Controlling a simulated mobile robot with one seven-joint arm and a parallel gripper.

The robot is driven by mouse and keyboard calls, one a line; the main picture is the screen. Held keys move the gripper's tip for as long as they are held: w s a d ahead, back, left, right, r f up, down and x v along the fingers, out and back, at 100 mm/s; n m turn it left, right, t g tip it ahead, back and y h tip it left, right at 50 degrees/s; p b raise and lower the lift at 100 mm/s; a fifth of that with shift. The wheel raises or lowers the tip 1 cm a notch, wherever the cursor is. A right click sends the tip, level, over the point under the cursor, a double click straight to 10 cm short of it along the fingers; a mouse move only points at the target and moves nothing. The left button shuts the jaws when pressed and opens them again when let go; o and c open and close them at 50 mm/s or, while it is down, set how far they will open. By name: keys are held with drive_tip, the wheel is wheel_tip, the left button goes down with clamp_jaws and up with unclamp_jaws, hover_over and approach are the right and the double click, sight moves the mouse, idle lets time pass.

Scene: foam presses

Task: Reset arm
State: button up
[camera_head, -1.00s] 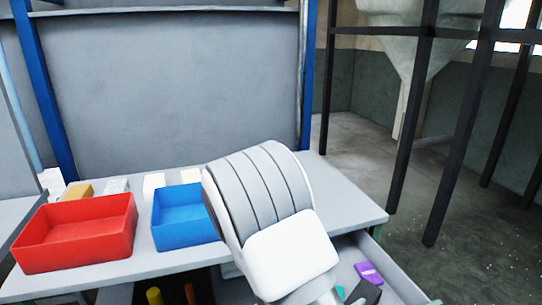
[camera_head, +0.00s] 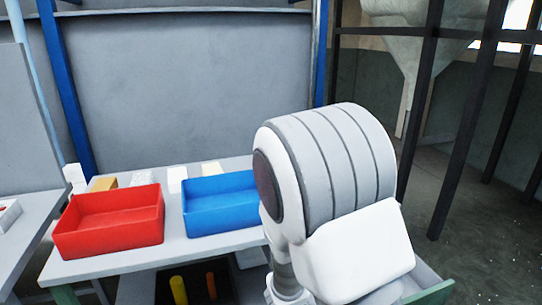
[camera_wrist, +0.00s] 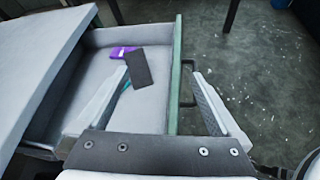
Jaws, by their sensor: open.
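My gripper (camera_wrist: 162,95) shows in the wrist view with its two fingers spread wide apart and nothing between them. It hangs above the open drawer (camera_wrist: 95,105), with the drawer's green front (camera_wrist: 175,75) between the fingers in the picture. In the head view my arm covers the right part of the table and most of the drawer, and the fingers are hidden there.
A red bin (camera_head: 110,222) and a blue bin (camera_head: 218,205) stand on the grey table (camera_head: 160,260). Small blocks (camera_head: 104,184) lie behind them. The drawer holds a purple item (camera_wrist: 121,52) and a dark flat piece (camera_wrist: 152,67). Black posts (camera_head: 470,130) stand at right.

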drive_tip(key=s+d+r+m+g+y, duration=0.2)
drive_tip(key=s+r+m+g+y, duration=0.25)
drive_tip(key=s+r+m, duration=0.65)
drive_tip(key=s+a+r+m+t+y+p, duration=0.1)
drive_tip(key=s+a+r+m+t+y, duration=0.3)
drive_tip(key=a+r+m, duration=0.4)
drive_tip(key=shift+s+a+r+m+y, duration=0.25)
drive_tip(key=shift+s+m+y, duration=0.35)
drive_tip(key=shift+m+y, duration=0.5)
drive_tip(key=shift+c, duration=0.3)
